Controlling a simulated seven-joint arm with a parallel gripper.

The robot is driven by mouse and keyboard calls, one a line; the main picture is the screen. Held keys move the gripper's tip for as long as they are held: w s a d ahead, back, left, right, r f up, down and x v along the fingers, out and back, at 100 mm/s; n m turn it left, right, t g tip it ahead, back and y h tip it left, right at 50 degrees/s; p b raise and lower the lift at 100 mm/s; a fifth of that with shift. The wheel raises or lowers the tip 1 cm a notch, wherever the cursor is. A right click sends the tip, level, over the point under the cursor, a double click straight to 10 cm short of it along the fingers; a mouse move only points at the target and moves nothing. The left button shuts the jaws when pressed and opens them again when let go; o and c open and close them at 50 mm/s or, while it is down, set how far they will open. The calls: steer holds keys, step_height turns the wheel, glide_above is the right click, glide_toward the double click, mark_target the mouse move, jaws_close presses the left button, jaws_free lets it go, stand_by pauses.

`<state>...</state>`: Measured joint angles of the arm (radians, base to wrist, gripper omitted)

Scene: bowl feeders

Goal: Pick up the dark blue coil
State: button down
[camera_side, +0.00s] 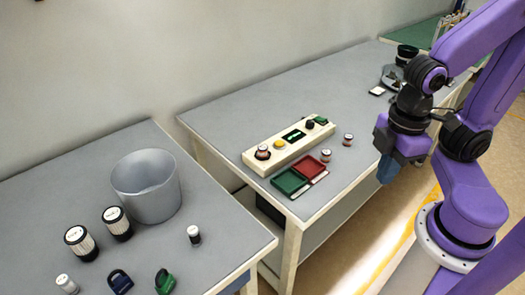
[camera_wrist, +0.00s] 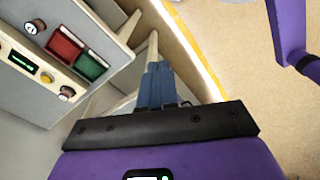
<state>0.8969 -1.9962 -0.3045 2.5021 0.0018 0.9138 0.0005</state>
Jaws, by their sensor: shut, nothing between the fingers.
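The dark blue coil (camera_side: 120,282) lies near the front edge of the left table in the side view, with a ring-like top. A green coil (camera_side: 165,282) of similar shape lies to its right. My gripper (camera_side: 386,172) is far to the right of both, raised beside the front edge of the right table. Its blue fingers are shut together and empty, as the wrist view also shows (camera_wrist: 158,82). The dark blue coil is not in the wrist view.
The left table holds a grey bucket (camera_side: 148,188), black-and-white cylinders (camera_side: 82,243) and small bottles (camera_side: 193,235). The right table holds a control box (camera_side: 290,143), red (camera_side: 308,167) and green (camera_side: 289,182) trays and small round parts (camera_side: 348,140). A gap separates the tables.

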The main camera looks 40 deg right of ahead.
steer(key=c, duration=0.6)
jaws_free()
steer(key=shift+c, duration=0.2)
steer(key=n+t+h, duration=0.8)
steer(key=n+h, duration=0.1)
steer(key=n, duration=0.5)
glide_toward(263, 149)
steer(key=x, duration=0.4)
steer(key=shift+w+a+f, duration=0.1)
steer(key=shift+a+f, duration=0.1)
steer(key=shift+f, duration=0.15)
steer(key=shift+d+r+x, duration=0.1)
steer(key=shift+r+x, duration=0.05)
steer(key=shift+x, duration=1.15)
steer(key=shift+d+r+x, duration=0.15)
steer(key=shift+x, duration=1.2)
